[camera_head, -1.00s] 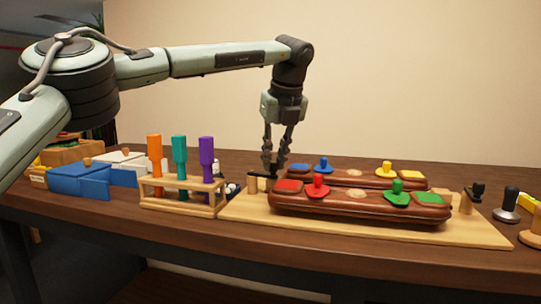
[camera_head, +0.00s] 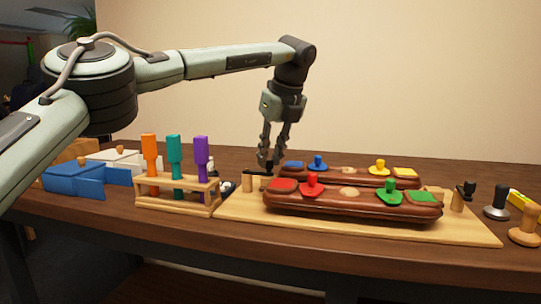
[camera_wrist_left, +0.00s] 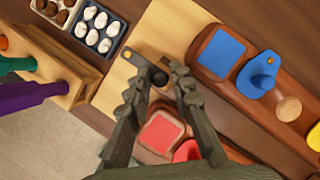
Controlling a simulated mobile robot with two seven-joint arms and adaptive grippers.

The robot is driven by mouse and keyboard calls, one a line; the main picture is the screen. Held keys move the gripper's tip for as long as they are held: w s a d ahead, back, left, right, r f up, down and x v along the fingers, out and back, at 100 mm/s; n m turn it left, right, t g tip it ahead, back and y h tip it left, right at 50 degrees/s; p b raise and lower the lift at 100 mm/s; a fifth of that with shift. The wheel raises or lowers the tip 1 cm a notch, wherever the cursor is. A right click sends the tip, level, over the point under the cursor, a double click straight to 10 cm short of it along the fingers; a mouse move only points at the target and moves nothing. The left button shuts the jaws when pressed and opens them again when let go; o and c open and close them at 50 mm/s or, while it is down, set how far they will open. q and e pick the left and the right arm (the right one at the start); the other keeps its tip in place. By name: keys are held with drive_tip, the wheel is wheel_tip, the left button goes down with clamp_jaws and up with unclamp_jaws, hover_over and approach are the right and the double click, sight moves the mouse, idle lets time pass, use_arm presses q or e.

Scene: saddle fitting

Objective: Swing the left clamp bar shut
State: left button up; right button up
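The left clamp bar (camera_head: 257,174) is a short black bar on a wooden post (camera_head: 247,182) at the left end of the pale board (camera_head: 235,208). In the left wrist view the bar (camera_wrist_left: 139,64) runs from a brass pivot to a dark rounded end. My left gripper (camera_head: 265,166) points down at the bar. Its fingertips (camera_wrist_left: 160,71) are apart, with the bar's dark end between or just below them; contact cannot be told. The front brown saddle (camera_head: 350,208) and back brown saddle (camera_head: 345,181) lie on the board. My right gripper is out of view.
A wooden rack (camera_head: 178,205) with orange, teal and purple handled tools stands left of the board. The other black clamp (camera_head: 467,189) is at the board's right end. A stamp-like tool (camera_head: 497,205) stands beyond it.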

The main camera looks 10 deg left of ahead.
use_arm(q)
drive_tip(key=shift+o, duration=1.3)
drive_tip(key=v, duration=1.2)
